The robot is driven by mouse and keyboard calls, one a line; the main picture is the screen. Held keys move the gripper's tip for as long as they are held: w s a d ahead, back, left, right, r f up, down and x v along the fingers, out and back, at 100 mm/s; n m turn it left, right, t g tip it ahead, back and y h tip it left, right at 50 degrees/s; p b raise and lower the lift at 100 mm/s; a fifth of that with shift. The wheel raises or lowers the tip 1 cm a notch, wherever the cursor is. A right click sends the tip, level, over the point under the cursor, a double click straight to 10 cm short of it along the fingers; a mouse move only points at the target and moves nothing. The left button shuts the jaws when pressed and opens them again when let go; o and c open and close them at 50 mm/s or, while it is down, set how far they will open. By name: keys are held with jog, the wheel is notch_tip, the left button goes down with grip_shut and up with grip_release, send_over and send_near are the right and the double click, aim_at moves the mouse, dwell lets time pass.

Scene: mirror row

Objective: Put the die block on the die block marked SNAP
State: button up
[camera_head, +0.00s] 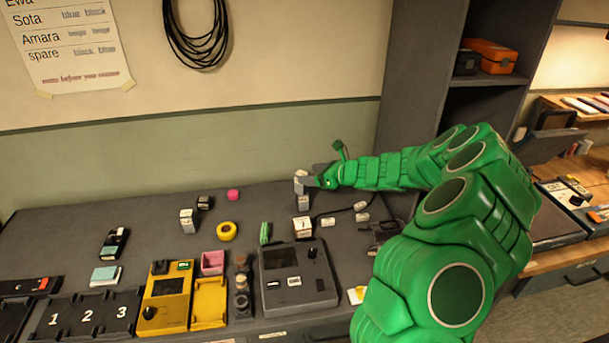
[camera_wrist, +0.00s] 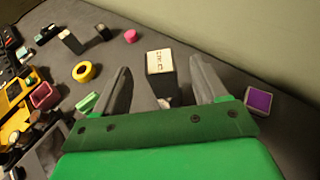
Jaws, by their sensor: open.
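My gripper (camera_head: 314,180) is open near the back wall; its two fingers (camera_wrist: 167,83) also show in the wrist view. A grey die block (camera_wrist: 162,84) with a white, dark-lettered top stands between and just beyond the fingertips in the wrist view; its lettering is too small to read. In the head view a pale block (camera_head: 300,175) shows at the fingertips, directly above a grey-white block (camera_head: 303,201). They look stacked, but the fingers partly hide the join. I cannot tell which block is marked SNAP.
Other blocks (camera_head: 188,221) (camera_head: 204,202) stand to the left, and a white-faced block (camera_head: 302,227) stands in front. A yellow tape ring (camera_head: 226,231) and pink cylinder (camera_head: 233,195) lie nearby. A purple-topped block (camera_wrist: 259,100) is close to the right finger in the wrist view.

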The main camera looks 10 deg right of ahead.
jog(key=shift+v, duration=2.75)
jog(key=shift+a, duration=0.1)
